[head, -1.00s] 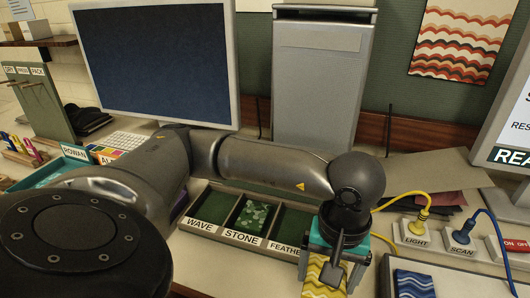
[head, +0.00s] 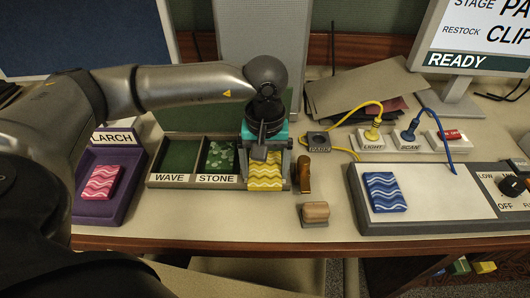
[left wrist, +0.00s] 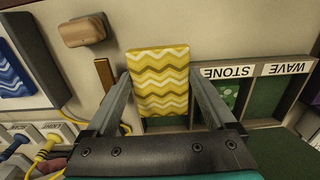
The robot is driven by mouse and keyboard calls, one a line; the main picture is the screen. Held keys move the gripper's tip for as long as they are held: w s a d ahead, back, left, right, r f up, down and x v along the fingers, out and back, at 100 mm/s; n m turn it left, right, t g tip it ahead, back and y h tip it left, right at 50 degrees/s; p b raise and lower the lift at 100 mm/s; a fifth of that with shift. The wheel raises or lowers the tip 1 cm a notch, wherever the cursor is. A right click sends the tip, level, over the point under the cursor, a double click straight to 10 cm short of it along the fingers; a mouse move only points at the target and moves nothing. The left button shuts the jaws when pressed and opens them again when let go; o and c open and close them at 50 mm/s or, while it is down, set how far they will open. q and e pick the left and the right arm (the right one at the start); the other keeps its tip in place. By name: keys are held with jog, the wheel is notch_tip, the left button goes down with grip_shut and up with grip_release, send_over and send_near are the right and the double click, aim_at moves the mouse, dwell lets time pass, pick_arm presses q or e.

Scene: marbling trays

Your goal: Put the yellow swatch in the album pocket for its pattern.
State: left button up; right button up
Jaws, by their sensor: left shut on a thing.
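My left gripper (head: 265,172) is shut on the yellow swatch (head: 265,183), which has white and ochre zigzag wavy bands. In the left wrist view the yellow swatch (left wrist: 158,80) sits between the two fingers (left wrist: 160,95). The album (head: 150,184) has a WAVE pocket (head: 180,156), which looks empty, and a STONE pocket (head: 207,172) holding a green mottled swatch (head: 219,156). The gripper and yellow swatch cover the third pocket and its label in the head view. I cannot tell whether the swatch touches the album. My right gripper is not in view.
A purple LARCH tray (head: 86,212) with a pink wavy swatch (head: 101,183) stands left of the album. A wooden-topped block (head: 315,213) and a brown upright piece (head: 303,175) are close on the right. Farther right, a blue wavy swatch (head: 384,192) lies on a white plate (head: 440,200).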

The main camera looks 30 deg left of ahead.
pick_arm(q)
jog(key=w+a, duration=0.1)
jog(key=w, duration=0.1)
jog(key=w+a+f, duration=0.1)
jog(key=w+a, duration=0.1)
jog(key=w, duration=0.1)
jog(key=w+a, duration=0.2)
jog(key=w, duration=0.1)
jog(key=shift+w+a+f, duration=0.1)
jog(key=shift+w+f, duration=0.15)
jog(key=shift+f, duration=0.15)
notch_tip(320, 180, down, 5)
jog(key=shift+r+b, duration=0.2)
jog(key=shift+b, duration=0.1)
jog(key=shift+w+a+f, duration=0.1)
jog(key=shift+w+f, duration=0.1)
jog(key=shift+f, duration=0.15)
jog(key=shift+f, duration=0.15)
jog(key=o, duration=1.1)
jog(key=shift+c, duration=0.2)
